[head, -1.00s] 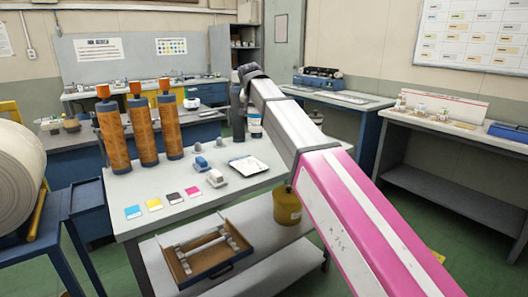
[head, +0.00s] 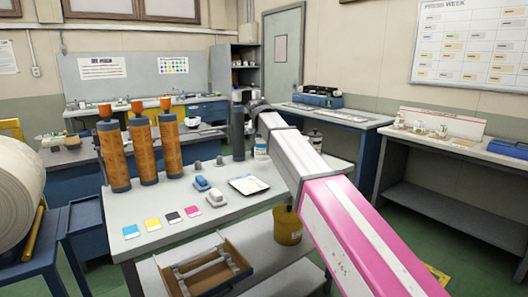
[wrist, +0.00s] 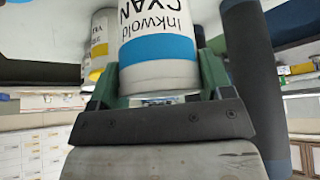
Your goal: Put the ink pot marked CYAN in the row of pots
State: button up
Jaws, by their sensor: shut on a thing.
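The ink pot marked CYAN (wrist: 158,48) is white with a blue band and fills the upper middle of the wrist view. My gripper (wrist: 157,85) is shut on it, with a green finger on each side. In the head view a white pot with blue on it (head: 260,147) shows beside my arm at the back of the table; it appears to be this pot. My fingers are hidden there. Another white pot with a yellow band (wrist: 100,45) stands close beside the held pot in the wrist view. I cannot tell whether the held pot touches the table.
A dark upright roller (head: 237,130) stands close to the held pot. Orange rollers (head: 145,150) stand on the table's left. A yellow tin (head: 288,226) is on the lower shelf.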

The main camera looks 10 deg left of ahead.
aim_at(264, 150)
jog(key=shift+w+d+f, duration=0.25)
jog(key=shift+d+f, duration=0.05)
jog(key=shift+d, duration=0.1)
jog(key=shift+f, duration=1.95)
jog(key=o, duration=1.1)
jog(key=shift+f, duration=0.1)
jog(key=shift+o, duration=0.2)
jog(key=v, duration=1.2)
jog(key=shift+w+d, duration=0.1)
